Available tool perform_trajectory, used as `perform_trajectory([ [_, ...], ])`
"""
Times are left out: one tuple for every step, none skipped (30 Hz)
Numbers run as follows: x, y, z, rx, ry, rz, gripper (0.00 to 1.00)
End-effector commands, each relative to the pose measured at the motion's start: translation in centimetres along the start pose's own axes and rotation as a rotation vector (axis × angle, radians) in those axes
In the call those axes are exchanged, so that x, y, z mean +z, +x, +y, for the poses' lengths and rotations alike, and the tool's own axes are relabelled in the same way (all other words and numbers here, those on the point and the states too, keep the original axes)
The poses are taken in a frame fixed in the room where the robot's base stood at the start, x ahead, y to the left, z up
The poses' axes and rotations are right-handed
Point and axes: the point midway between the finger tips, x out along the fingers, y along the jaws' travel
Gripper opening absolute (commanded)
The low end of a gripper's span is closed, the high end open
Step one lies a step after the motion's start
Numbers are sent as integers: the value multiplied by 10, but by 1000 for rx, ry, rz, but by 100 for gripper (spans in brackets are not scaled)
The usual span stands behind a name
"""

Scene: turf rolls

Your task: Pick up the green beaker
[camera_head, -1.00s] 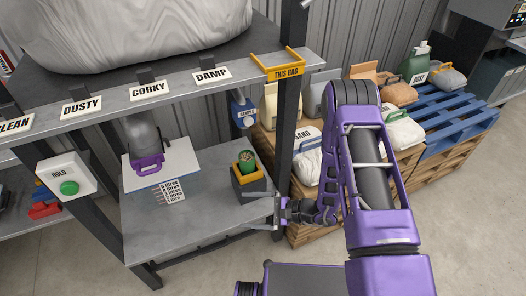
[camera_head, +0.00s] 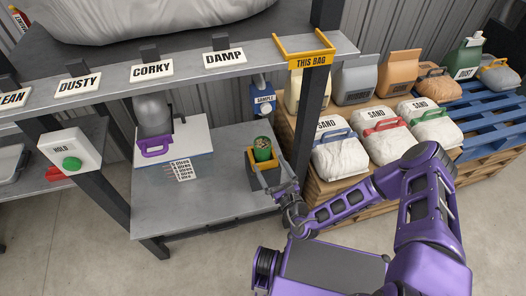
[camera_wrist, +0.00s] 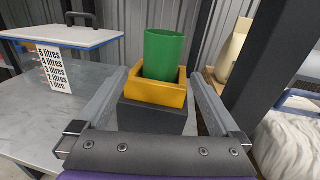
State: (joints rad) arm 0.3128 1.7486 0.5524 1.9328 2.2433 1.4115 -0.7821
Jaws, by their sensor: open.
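In the wrist view the beaker (camera_wrist: 164,55) is upright in the yellow holder (camera_wrist: 154,92), whose lower part is a dark block. My gripper (camera_head: 272,182) is at the holder's near right side. In the wrist view the two grey fingers of my gripper (camera_wrist: 157,100) are open, one on each side of the holder and beaker, with nothing held. I cannot tell whether a finger touches the holder.
A dark shelf post (camera_head: 304,120) stands close right of the holder. The upper shelf (camera_head: 185,75) is overhead. Sand bags (camera_head: 340,152) sit on a pallet to the right.

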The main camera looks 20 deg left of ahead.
Motion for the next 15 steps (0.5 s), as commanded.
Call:
perform_trajectory([
  [-1, 12, 0, 2, -3, -3, 100],
  [-1, 18, 0, 2, -3, -3, 100],
  [-1, 25, 0, 1, -3, -2, 100],
  [-1, 30, 0, 1, -3, -2, 100],
  [-1, 33, 0, 2, -3, -2, 100],
  [-1, 38, 0, 2, -3, -1, 100],
  [-1, 41, 0, 2, -3, -1, 100],
  [0, 43, 0, 2, -2, 0, 100],
  [0, 45, 0, 1, -1, 0, 100],
  [0, 46, 0, 1, 0, 0, 100],
  [0, 48, 0, 1, 0, 0, 100],
  [0, 51, 0, 1, -1, -1, 100],
  [1, 54, 0, 1, -1, -1, 100],
  [1, 57, 0, 2, -2, -1, 100],
  [2, 63, 0, 3, -2, -2, 100],
])
